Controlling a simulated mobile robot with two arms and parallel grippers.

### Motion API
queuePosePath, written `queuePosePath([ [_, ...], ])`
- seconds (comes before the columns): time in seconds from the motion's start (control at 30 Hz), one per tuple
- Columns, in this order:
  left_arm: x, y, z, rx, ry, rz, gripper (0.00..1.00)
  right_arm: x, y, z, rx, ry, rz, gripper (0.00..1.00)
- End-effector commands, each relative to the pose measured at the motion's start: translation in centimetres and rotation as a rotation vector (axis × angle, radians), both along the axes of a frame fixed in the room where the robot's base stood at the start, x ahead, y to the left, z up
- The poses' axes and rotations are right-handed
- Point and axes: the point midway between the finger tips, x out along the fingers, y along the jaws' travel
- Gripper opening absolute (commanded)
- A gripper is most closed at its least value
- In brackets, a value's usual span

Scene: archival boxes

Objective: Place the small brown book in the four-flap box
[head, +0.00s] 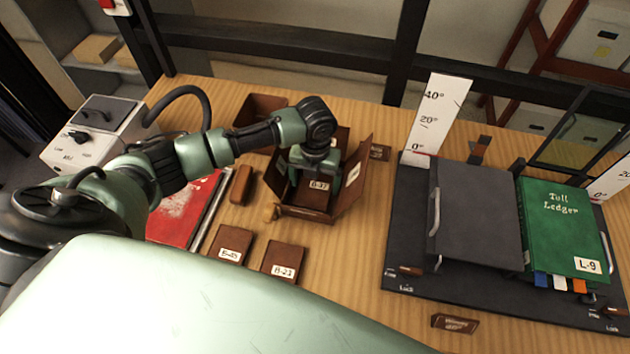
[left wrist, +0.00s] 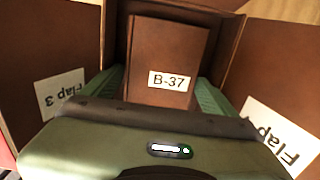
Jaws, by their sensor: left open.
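The small brown book labelled B-37 (head: 318,186) lies inside the brown four-flap box (head: 306,212). In the left wrist view the book (left wrist: 168,45) shows its label upright, with box flaps on both sides; the left one is marked Flap 3 (left wrist: 60,88). The flaps stand open, the right one (head: 354,178) tilted outward. My left gripper (head: 316,172) is over the box, reaching down into it. Its green fingers (left wrist: 163,95) are apart, one on each side of the book. Whether they touch it is hidden. My right gripper is not in view.
Two more brown books, one at left (head: 231,245) and one labelled B-23 (head: 284,261), lie in front of the box. A red folder (head: 183,215) is at left. A dark board (head: 400,260) with a green ledger (head: 562,225) fills the right. Bare wood lies between.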

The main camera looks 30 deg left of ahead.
Motion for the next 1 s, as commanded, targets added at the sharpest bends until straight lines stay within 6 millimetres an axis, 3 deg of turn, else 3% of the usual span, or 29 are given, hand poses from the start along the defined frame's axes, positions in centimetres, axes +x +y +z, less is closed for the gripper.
queuePosePath([
  [0.17,0.2,0.1,2.3,0.000,-0.006,0.000,0.89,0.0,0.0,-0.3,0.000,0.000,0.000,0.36],
  [0.4,0.2,0.0,7.5,-0.002,-0.006,-0.001,0.89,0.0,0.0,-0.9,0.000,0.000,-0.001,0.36],
  [0.6,0.2,0.0,10.8,0.000,-0.003,0.001,0.89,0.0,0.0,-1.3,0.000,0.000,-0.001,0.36],
  [0.8,0.1,0.0,12.1,-0.001,-0.001,0.001,0.89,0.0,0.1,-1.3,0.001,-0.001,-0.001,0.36],
  [1.0,0.1,0.0,12.2,-0.001,0.000,0.001,0.89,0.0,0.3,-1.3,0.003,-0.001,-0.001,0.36],
])
